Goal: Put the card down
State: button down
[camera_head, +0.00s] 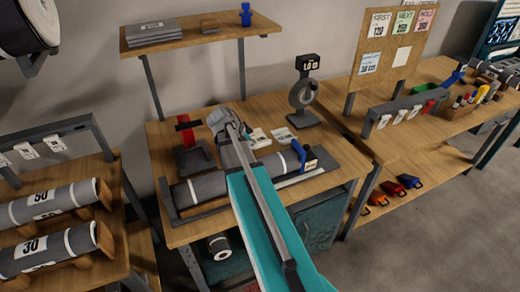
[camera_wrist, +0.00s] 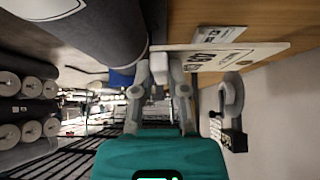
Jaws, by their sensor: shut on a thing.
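My gripper (camera_wrist: 162,75) is shut on a white card (camera_wrist: 235,57) with dark print, which sticks out to the right of the fingers in the wrist view. In the head view my gripper (camera_head: 222,122) is over the middle workbench (camera_head: 160,140), its tips partly hidden by my own arm. Two white cards show just right of it, a nearer one (camera_head: 260,138) and a farther one (camera_head: 284,136); I cannot tell from there which is held. Another pale card (camera_wrist: 212,38) lies on the wood beyond the held card in the wrist view.
A grey roll (camera_head: 208,187) lies along the bench front, by a blue device (camera_head: 307,158). A red-topped stand (camera_head: 187,135) is left of my gripper and a dial stand (camera_head: 303,93) is behind right. A shelf (camera_head: 200,40) hangs above.

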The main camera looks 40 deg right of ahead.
aim_at(255, 140)
jog(key=w+d+f, duration=0.1)
jog(key=w+d+b, duration=0.1)
jog(key=w+d+f+b, duration=0.1)
jog(key=shift+w+d+f, duration=0.3)
jog(key=shift+d, duration=0.1)
jog(key=w+d+f+b, duration=0.1)
jog(key=d+f+b, duration=0.1)
jog(key=f+b, duration=0.1)
jog(key=w+d+f+b, duration=0.1)
jog(key=shift+w+f+b, duration=0.35)
jog(key=shift+d+f, duration=0.1)
jog(key=shift+w+d+f+b, duration=0.2)
jog(key=shift+w+f+b, duration=0.1)
jog(key=shift+f+b, duration=1.6)
jog(key=shift+b, duration=0.1)
jog(key=shift+f, duration=0.15)
jog(key=c, duration=0.7)
grip_release()
jog(key=shift+o, duration=0.2)
jog(key=shift+r, duration=0.2)
